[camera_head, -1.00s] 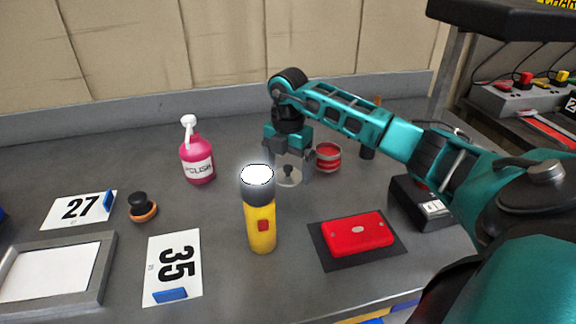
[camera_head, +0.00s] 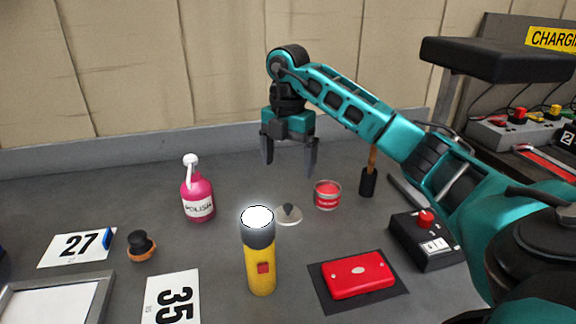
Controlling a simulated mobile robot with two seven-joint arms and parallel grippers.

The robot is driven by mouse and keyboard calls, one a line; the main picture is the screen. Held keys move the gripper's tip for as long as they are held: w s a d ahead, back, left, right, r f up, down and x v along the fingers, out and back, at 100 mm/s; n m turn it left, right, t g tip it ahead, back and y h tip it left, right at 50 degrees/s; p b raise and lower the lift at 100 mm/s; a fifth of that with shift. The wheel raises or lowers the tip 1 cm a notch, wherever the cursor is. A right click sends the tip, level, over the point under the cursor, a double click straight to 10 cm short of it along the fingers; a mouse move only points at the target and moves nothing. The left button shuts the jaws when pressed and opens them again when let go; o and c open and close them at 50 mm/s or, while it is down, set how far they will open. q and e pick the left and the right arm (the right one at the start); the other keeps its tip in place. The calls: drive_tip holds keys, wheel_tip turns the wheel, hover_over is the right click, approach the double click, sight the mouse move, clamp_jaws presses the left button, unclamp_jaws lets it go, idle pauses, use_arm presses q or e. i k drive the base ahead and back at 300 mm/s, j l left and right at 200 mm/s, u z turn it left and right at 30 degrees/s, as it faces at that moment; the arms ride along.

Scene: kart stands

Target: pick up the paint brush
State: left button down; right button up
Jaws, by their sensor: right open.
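A paint brush (camera_head: 373,160) with a wooden handle shows behind my right arm. Its lower part is in a small black holder (camera_head: 367,183) on the grey table, and its upper end is hidden by the arm. My right gripper (camera_head: 290,172) points down with its two fingers spread and nothing between them. It hangs above the table to the left of the brush, near the red tin. My left gripper is not in view.
A red tin (camera_head: 327,195), a grey lid (camera_head: 289,215), a yellow flashlight (camera_head: 260,268) and a pink polish bottle (camera_head: 198,198) stand around the gripper. A red case (camera_head: 358,275) and black button box (camera_head: 428,243) lie at the right. The back left table is clear.

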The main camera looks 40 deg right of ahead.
sight(373, 150)
drive_tip(key=k, duration=1)
